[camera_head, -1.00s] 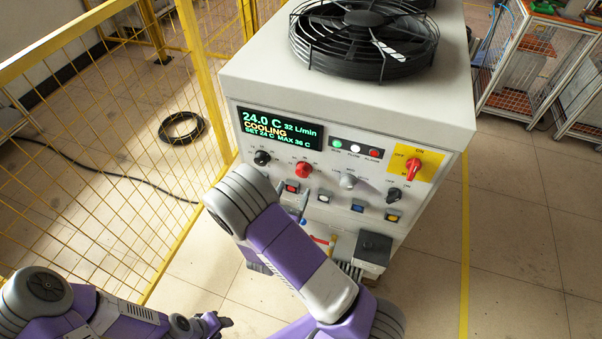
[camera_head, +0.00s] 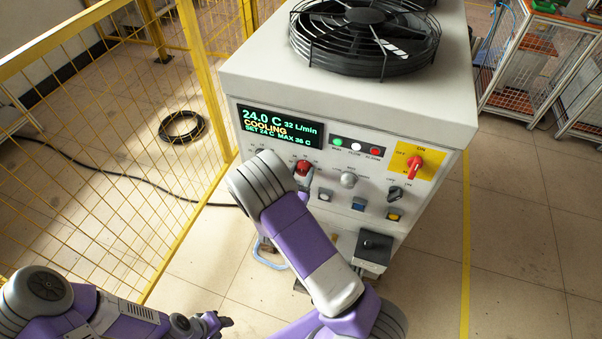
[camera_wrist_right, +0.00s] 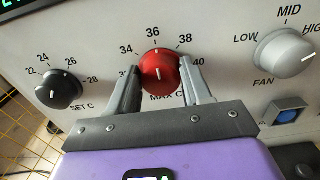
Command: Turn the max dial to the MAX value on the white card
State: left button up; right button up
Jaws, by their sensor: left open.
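In the right wrist view my right gripper (camera_wrist_right: 160,73) is open, with one finger on each side of this dial. I cannot tell whether the fingers touch it. In the head view my right forearm hides most of that gripper. The display (camera_head: 279,127) reads MAX 36 C. My left gripper (camera_head: 223,322) is open and empty at the lower left, away from the panel. I see no white card.
The black SET C dial (camera_wrist_right: 58,88) is left of the red one, the grey FAN dial (camera_wrist_right: 286,54) right. A blue button (camera_wrist_right: 286,114) is below the FAN dial. A red power switch (camera_head: 415,166) is at the panel's right. A yellow mesh fence (camera_head: 110,150) stands left.

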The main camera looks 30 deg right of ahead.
jog(key=c, duration=0.5)
jog(key=n+p, duration=0.4)
jog(key=shift+a+r, duration=0.1)
jog(key=shift+r, duration=0.05)
jog(key=n+p, duration=0.3)
jog(key=n, duration=0.1)
jog(key=shift+w+n+p, duration=0.1)
jog(key=shift+n+p, duration=0.2)
jog(key=shift+n, duration=0.1)
jog(key=n+p, duration=0.1)
jog(key=n, duration=0.2)
jog(key=n+p, duration=0.1)
jog(key=shift+f+p, duration=0.25)
jog(key=shift+p, duration=0.05)
jog(key=n+p, duration=0.1)
jog(key=n, duration=0.4)
jog(key=shift+f+p, duration=0.2)
jog(key=shift+p, duration=0.15)
